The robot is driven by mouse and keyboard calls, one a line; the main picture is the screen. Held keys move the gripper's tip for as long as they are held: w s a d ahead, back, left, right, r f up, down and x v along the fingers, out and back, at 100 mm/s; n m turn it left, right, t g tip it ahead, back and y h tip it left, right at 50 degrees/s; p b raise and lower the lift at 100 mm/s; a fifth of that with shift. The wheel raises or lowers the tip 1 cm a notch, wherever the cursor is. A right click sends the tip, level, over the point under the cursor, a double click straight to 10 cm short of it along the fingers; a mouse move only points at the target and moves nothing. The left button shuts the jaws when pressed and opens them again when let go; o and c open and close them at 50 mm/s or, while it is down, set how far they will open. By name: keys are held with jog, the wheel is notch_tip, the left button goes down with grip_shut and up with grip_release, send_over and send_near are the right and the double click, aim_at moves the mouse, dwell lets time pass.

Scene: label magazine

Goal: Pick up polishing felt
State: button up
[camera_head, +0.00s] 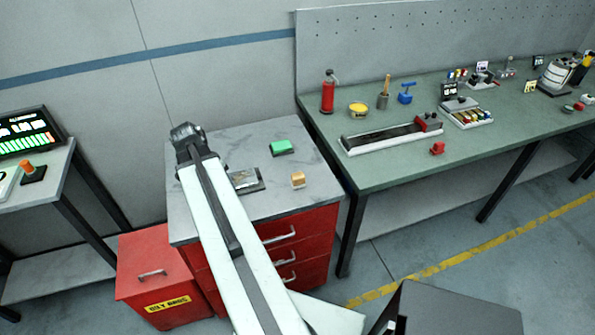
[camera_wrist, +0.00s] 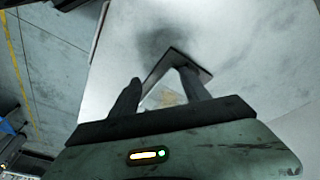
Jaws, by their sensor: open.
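No thing in view is plainly marked as the polishing felt. On the grey top of the red drawer cabinet, the head view shows a green block (camera_head: 281,148), a small tan block (camera_head: 298,179) and a dark-edged flat plate (camera_head: 247,181) with a pale grey face, partly hidden by my arm. My gripper (camera_head: 187,137) is above the back left of this top; its fingertips are hidden there. In the wrist view my gripper (camera_wrist: 160,77) has its fingers apart. A dark-edged pale plate (camera_wrist: 152,101) with a faint tan patch shows beyond and between them, partly covered by the fingers.
The red drawer cabinet (camera_head: 308,230) stands between a left table (camera_head: 58,180) and a green-topped workbench (camera_head: 380,178). A red bin (camera_head: 150,250) stands at its front left. The workbench carries a red extinguisher (camera_head: 328,93), a yellow tin (camera_head: 358,109) and a long tray (camera_head: 362,145).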

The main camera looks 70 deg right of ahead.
aim_at(298, 175)
jog(key=s+d+m, duration=0.3)
jog(key=s+d, duration=0.1)
jog(key=s, duration=0.2)
jog(key=s+d+m+g, duration=0.1)
jog(key=s+d+m, duration=0.2)
jog(key=s+d, duration=0.2)
jog(key=s+d+m+g+b, duration=0.1)
jog(key=s+d+m, duration=0.2)
jog(key=s, duration=0.5)
jog(key=shift+s+d+r, duration=0.1)
jog(key=shift+d+r, duration=0.1)
jog(key=shift+d, duration=0.25)
jog(key=shift+s+d+r, duration=0.1)
jog(key=shift+d+r, duration=0.05)
jog(key=shift+d, duration=0.25)
jog(key=b+x, duration=0.1)
jog(key=x, duration=0.1)
jog(key=b+x, duration=0.3)
jog(key=b, duration=0.1)
jog(key=shift+s+d+f, duration=0.15)
jog(key=shift+d+f, duration=0.15)
jog(key=shift+d, duration=0.1)
jog(key=shift+r, duration=0.2)
grip_shut()
